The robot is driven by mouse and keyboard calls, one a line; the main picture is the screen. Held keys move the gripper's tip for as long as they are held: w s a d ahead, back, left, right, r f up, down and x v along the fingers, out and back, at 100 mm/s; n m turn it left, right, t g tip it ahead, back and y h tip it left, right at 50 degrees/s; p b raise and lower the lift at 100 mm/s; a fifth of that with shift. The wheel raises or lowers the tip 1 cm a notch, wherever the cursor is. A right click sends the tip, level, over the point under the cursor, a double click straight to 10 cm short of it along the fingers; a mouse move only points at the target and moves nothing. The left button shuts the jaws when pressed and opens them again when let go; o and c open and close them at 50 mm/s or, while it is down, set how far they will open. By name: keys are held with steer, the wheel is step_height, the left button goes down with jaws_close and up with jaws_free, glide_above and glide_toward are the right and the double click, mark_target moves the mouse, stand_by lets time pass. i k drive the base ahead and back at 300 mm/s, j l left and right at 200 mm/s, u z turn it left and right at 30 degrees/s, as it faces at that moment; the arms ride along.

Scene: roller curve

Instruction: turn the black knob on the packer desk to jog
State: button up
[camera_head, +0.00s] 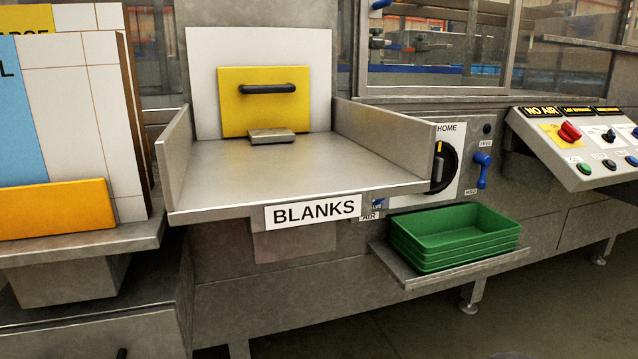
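A sloped grey desk (538,148) with buttons and knobs stands at the right edge of the view, partly cut off. On it, a small black knob (609,136) sits on a white plate to the right of a red knob (569,133) on a yellow plate. The lettering around the black knob is too small to read, so its setting cannot be told. A row of green and black buttons (609,165) lies below. My gripper is not in view.
A metal tray labelled BLANKS (290,178) juts out at the middle. A large black dial (443,168) marked HOME and a blue lever (482,170) are right of it. Green bins (455,238) sit on a low shelf (450,273). Floor (570,310) is clear at lower right.

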mark_target(610, 137)
steer(key=z, duration=1.25)
steer(key=i+l, duration=0.2)
steer(key=i, duration=0.2)
steer(key=i+l, duration=0.25)
steer(key=i, duration=0.15)
steer(key=i+l, duration=0.2)
steer(key=i, duration=0.2)
steer(key=j+u, duration=0.05)
